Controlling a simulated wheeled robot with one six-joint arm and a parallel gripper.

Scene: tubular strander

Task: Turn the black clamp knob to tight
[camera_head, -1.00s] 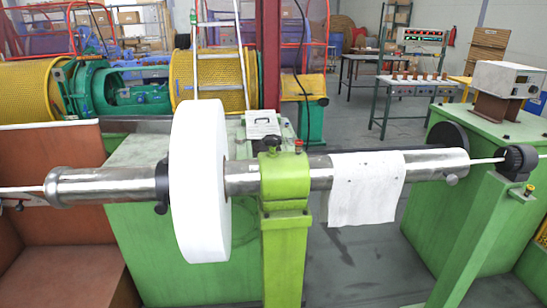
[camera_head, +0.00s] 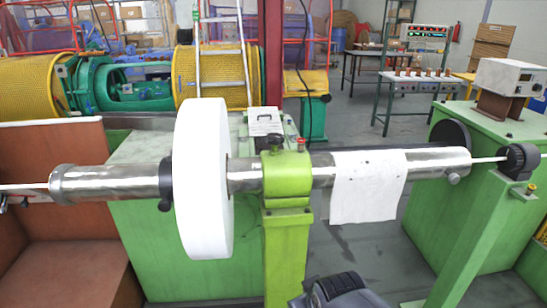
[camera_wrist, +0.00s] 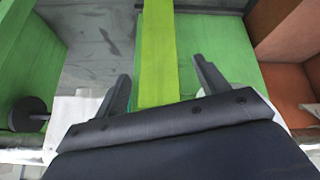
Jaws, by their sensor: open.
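The black clamp knob (camera_head: 274,141) stands on top of the light-green clamp block (camera_head: 288,175), which wraps the steel tube in the middle of the head view. A small red cap (camera_head: 301,144) sits beside it. A dark part of my arm (camera_head: 340,291) shows at the bottom edge, below and right of the clamp, well apart from the knob. In the wrist view my gripper (camera_wrist: 162,70) is open, with its two dark fingers spread and nothing between them. The green post (camera_wrist: 158,50) lies beyond the fingers. The knob is not visible in the wrist view.
A large white disc (camera_head: 202,180) sits on the tube left of the clamp, with a black collar (camera_head: 165,184) beside it. A white cloth (camera_head: 367,187) hangs over the tube to the right. The steel tube (camera_head: 435,161) spans the workspace. Grey floor is open at lower right.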

